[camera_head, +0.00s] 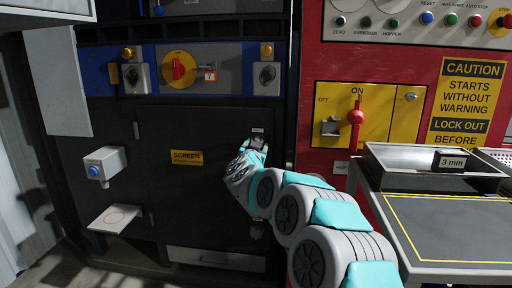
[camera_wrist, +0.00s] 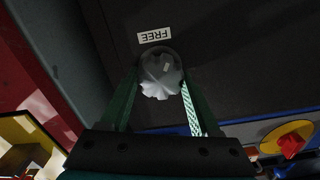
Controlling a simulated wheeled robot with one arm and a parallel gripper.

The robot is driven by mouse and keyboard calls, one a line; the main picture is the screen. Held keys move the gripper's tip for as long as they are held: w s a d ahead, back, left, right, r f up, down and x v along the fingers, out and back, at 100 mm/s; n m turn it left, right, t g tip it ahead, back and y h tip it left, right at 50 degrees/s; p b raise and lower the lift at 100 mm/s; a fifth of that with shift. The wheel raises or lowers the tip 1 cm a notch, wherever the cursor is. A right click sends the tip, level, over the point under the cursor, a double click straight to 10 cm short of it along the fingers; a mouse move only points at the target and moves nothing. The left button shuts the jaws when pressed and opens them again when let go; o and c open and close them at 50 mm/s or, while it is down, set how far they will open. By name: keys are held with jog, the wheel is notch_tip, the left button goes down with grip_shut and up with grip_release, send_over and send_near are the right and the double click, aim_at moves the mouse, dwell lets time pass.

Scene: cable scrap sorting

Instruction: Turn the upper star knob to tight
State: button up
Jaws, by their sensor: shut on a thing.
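The upper star knob (camera_wrist: 160,76) is a pale grey lobed knob on the dark screen door (camera_head: 180,205), near the door's upper right edge. My gripper (camera_head: 257,146) reaches it from the lower right in the head view and mostly hides it there. In the wrist view, the two green fingers of my gripper (camera_wrist: 161,84) stand on either side of the knob and are shut on it. A small white label (camera_wrist: 155,36) reading FREE, upside down in that view, sits just beyond the knob. A lower knob (camera_head: 256,231) shows dimly below my arm.
A yellow SCREEN sign (camera_head: 187,157) is on the door. A red rotary switch (camera_head: 179,69) sits above it. A red-handled switch panel (camera_head: 378,116) and a table (camera_head: 450,266) with a metal tray (camera_head: 398,178) are to the right. A blue-button box (camera_head: 103,166) is left.

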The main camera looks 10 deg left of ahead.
jog(key=m+b, duration=0.1)
jog(key=m, duration=0.2)
jog(key=shift+f+m, duration=0.15)
jog(key=shift+m, duration=0.25)
jog(key=m+b, duration=0.2)
jog(key=m, duration=0.1)
jog(key=shift+d+m, duration=0.1)
jog(key=shift+m, duration=0.2)
jog(key=m+b, duration=0.1)
jog(key=m, duration=0.1)
jog(key=m+b, duration=0.1)
jog(key=shift+f+m, duration=0.2)
jog(key=shift+m, duration=0.2)
jog(key=m+b, duration=0.2)
jog(key=m, duration=0.2)
jog(key=shift+b, duration=0.3)
jog(key=m+b, duration=0.2)
jog(key=m, duration=0.2)
jog(key=shift+f, duration=0.1)
jog(key=m+b, duration=0.2)
jog(key=m, duration=0.1)
jog(key=shift+f+m, duration=0.1)
jog(key=shift+m, duration=0.3)
jog(key=m+b, duration=0.1)
jog(key=m, duration=0.2)
jog(key=shift+f+b, duration=0.1)
jog(key=shift+b, duration=0.25)
jog(key=shift+m+b, duration=0.75)
jog(key=shift+m, duration=1.35)
